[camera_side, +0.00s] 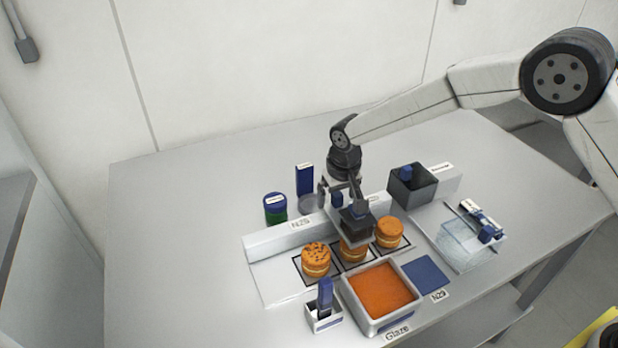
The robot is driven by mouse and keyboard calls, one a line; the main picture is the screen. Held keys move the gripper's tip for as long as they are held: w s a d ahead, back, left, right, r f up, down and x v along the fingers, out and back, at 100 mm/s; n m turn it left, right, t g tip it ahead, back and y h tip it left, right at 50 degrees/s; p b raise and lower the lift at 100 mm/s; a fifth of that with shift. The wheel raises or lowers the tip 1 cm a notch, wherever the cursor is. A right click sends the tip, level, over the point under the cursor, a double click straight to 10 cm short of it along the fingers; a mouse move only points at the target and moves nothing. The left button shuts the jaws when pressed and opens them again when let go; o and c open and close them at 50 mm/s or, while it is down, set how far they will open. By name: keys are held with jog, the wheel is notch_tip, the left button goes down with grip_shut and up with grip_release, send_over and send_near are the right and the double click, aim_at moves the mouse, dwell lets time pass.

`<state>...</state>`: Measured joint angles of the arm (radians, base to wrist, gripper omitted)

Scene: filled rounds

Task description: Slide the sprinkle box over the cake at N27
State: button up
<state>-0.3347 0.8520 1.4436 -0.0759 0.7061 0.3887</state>
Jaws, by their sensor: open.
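Three round filled cakes sit in a row of dark-framed squares: a left cake (316,260) with dark specks on top, a middle cake (353,250) and a right cake (389,233). My gripper (358,207) is open, pointing down above the middle cake. A small dark box-like piece (357,226) shows right under the fingers, over the middle cake, hiding its top. I cannot tell whether it is the sprinkle box or part of my gripper. A dark grey box with a blue knob (412,187) stands behind the right cake. I cannot read an N27 label.
A tray of orange glaze (381,290) stands in front of the cakes, beside a blue square (426,274) and a small holder with a blue handle (325,300). The table's left side is clear.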

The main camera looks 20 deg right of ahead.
jog(key=shift+r, duration=3.1)
jog(key=shift+d, duration=0.1)
jog(key=shift+s+d, duration=0.2)
jog(key=s+d, duration=0.8)
jog(key=s, duration=0.4)
jog(key=s+d, duration=0.9)
jog(key=s, duration=0.3)
jog(key=shift+s+r+t, duration=0.25)
jog(key=shift+t, duration=0.15)
